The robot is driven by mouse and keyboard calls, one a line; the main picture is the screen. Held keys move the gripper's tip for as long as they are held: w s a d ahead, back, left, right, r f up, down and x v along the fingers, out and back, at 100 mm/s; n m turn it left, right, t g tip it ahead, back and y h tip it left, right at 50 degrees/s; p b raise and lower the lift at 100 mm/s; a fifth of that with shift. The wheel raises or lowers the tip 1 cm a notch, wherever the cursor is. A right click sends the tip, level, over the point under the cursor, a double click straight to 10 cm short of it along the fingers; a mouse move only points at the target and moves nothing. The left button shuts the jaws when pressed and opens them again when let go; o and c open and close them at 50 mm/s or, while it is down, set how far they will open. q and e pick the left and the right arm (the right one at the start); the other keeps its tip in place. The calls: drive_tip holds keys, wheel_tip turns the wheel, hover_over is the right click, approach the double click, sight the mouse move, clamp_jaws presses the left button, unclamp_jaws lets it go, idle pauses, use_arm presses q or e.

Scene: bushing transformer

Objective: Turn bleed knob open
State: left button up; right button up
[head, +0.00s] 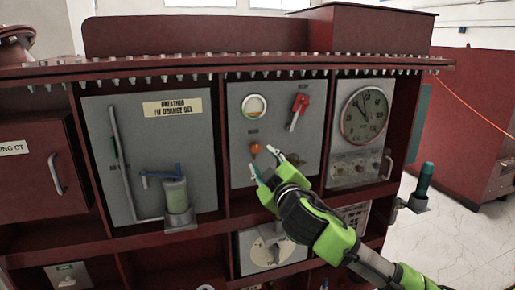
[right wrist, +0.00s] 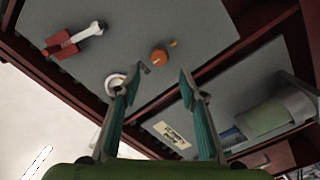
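The bleed knob seems to be the small orange knob (head: 255,149) on the grey middle panel (head: 240,112), below a round gauge. It also shows in the right wrist view (right wrist: 158,56), just beyond the fingertips and in the gap between them. My right gripper (head: 265,165) is open and empty, below and right of the knob in the head view. Its teal fingers (right wrist: 165,80) stand apart in the right wrist view and do not appear to touch the knob. My left gripper is not in view.
The breather panel with a glass cylinder (head: 176,195) is left, a dial gauge (head: 365,115) right. A teal-topped post (head: 425,178) stands at the far right.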

sight(256, 149)
drive_tip(key=p+x, duration=0.1)
drive_tip(key=x, duration=0.4)
drive_tip(key=shift+w+a, duration=0.1)
drive_tip(key=shift+w, duration=0.25)
drive_tip(key=shift+p+x, duration=0.3)
drive_tip(key=shift+x, duration=0.45)
drive_tip(key=shift+c, duration=0.3)
clamp_jaws()
